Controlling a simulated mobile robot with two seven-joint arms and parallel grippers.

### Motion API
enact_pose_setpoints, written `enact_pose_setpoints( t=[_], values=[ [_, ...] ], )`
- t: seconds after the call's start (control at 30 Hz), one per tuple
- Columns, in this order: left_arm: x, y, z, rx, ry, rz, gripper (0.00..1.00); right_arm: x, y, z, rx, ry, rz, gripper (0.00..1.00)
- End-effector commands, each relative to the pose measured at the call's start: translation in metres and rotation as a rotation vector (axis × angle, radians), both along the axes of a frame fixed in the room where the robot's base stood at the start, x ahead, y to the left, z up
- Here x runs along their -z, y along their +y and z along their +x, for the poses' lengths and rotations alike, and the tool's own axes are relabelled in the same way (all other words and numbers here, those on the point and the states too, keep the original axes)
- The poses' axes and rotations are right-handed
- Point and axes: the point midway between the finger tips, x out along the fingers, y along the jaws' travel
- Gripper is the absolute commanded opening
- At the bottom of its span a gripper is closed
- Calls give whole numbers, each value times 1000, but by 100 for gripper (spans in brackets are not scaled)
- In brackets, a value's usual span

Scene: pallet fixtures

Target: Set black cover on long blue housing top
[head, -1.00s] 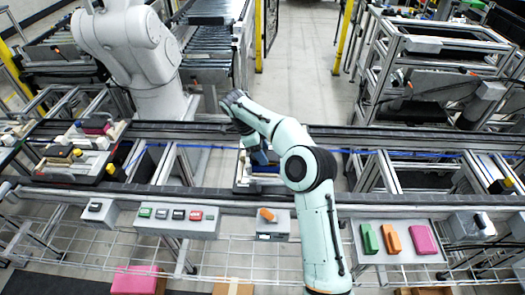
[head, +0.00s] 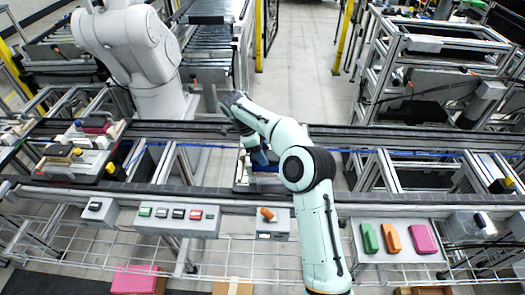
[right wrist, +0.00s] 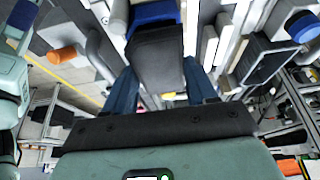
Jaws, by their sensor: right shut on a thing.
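My right gripper (head: 259,158) is low over the pallet fixture (head: 241,184) on the conveyor, in the middle of the head view. In the right wrist view its blue fingers (right wrist: 160,72) are shut on the black cover (right wrist: 160,62), one on each side. The blue housing (right wrist: 152,16) shows just past the far end of the cover, and a dark blue part of it shows under the gripper in the head view (head: 266,168). The cover overlaps the housing in the picture; I cannot tell whether they touch. My left gripper is not in view.
A white robot arm (head: 130,50) stands behind the conveyor at left. Another pallet (head: 75,165) with parts sits at far left. In front are a button box (head: 177,220), a box with an orange switch (head: 267,215), and a tray with green, orange and pink blocks (head: 398,258).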

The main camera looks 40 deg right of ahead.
Motion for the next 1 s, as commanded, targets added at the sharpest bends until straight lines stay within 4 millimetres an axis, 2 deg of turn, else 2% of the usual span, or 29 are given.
enact_pose_setpoints(
  t=[0.57, 0.6, 0.67, 1.0],
  values=[
    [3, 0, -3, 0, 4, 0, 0, 8, 0, 0, 0, -1, -1, 27],
    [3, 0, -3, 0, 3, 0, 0, 8, 0, 0, 0, -1, -1, 66],
    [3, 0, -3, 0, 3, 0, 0, 8, 0, 0, 0, -1, -1, 86],
    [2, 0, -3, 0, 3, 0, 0, 7, 0, 0, 0, 0, 0, 86]
  ],
)
